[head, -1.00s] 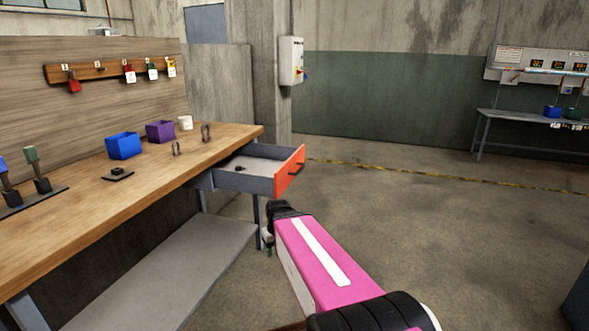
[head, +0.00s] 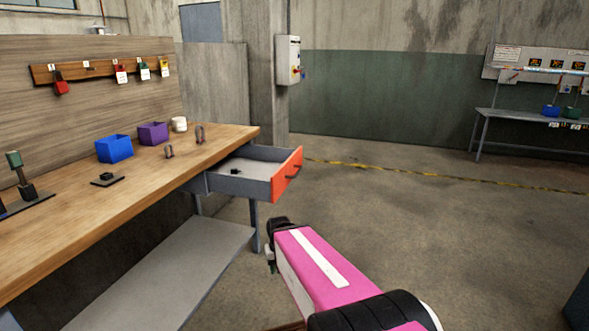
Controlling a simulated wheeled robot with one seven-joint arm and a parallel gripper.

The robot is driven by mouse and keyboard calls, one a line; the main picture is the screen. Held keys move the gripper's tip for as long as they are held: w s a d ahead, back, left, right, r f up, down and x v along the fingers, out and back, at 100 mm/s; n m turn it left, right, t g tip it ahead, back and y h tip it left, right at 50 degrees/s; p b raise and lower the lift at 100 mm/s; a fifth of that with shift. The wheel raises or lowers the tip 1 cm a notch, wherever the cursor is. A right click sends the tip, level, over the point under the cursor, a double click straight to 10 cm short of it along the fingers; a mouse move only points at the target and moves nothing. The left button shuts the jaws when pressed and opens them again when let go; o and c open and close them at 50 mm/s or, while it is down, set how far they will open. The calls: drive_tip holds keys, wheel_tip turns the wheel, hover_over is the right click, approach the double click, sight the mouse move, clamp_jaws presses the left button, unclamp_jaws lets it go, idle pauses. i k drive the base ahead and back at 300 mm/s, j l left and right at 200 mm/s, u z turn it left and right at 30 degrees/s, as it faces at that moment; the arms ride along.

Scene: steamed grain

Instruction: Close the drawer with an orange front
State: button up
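The drawer with an orange front (head: 287,174) stands pulled out from the right end of the wooden workbench (head: 100,220). Its grey tray shows, with a small dark object (head: 235,171) inside. A dark handle (head: 293,172) sits on the orange front. My pink arm reaches in from the bottom of the head view. My gripper (head: 271,262) is at the arm's far end, below and in front of the drawer in the picture, apart from it. Its fingers are small and mostly hidden by the arm, so I cannot tell whether they are open.
A blue bin (head: 114,149), a purple bin (head: 153,133), a white cup (head: 179,124) and two small shackles stand on the bench. A grey lower shelf (head: 165,270) is under it. Open concrete floor (head: 430,230) lies to the right. Another bench (head: 520,116) stands far right.

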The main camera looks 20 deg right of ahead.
sight(267, 171)
drive_tip(key=i+l+z, duration=0.1)
drive_tip(key=i, duration=0.3)
drive_tip(key=i+l, duration=0.3)
drive_tip(key=i+l+z, duration=0.05)
drive_tip(key=i, duration=0.05)
